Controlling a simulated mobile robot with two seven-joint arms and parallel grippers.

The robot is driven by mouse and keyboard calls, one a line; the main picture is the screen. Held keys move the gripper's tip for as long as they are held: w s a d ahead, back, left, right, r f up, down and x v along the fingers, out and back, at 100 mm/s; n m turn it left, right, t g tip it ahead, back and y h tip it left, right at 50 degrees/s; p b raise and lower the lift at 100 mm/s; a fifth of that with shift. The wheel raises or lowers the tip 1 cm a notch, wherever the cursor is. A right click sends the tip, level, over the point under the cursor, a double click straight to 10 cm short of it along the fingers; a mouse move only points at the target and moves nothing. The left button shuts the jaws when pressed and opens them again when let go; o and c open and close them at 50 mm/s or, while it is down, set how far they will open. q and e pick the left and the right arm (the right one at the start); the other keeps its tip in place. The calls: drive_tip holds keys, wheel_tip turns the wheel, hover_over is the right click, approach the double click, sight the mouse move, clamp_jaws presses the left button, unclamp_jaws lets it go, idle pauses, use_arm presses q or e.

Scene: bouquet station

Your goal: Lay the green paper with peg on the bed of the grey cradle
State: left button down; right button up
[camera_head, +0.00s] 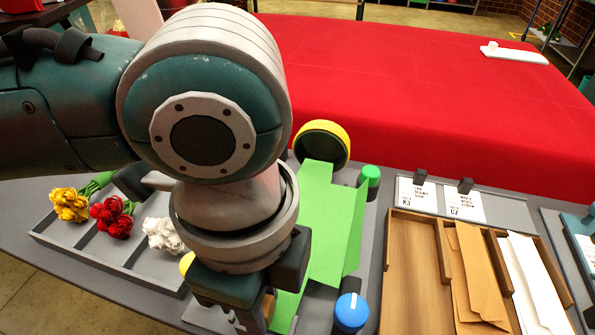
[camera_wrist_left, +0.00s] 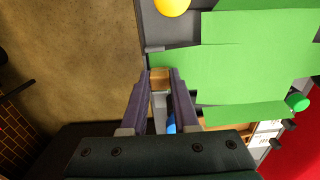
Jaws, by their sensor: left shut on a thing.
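The green paper (camera_head: 322,215) is a creased sheet with flaps, over a grey base that appears to be the cradle (camera_head: 369,240). It also fills the right of the left wrist view (camera_wrist_left: 230,70). My left gripper (camera_head: 262,308) is shut on the tan wooden peg (camera_wrist_left: 160,77) at the paper's near edge. In the head view my arm hides much of the peg and part of the paper. I cannot tell whether the paper rests on the bed or is held just above it. My right gripper is not in view.
A blue knob (camera_head: 350,312), a green knob (camera_head: 369,177) and a yellow-rimmed black disc (camera_head: 321,143) surround the paper. A flower tray (camera_head: 100,262) stands left. A wooden tray (camera_head: 412,275) with envelopes stands right. A red-covered table (camera_head: 430,95) lies behind.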

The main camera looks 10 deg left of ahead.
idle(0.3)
use_arm(q)
drive_tip(key=shift+c, duration=1)
unclamp_jaws()
wheel_tip(320, 180, up, 7)
drive_tip(key=p, duration=0.8)
drive_tip(key=shift+p, duration=0.35)
drive_tip(key=shift+d, duration=0.1)
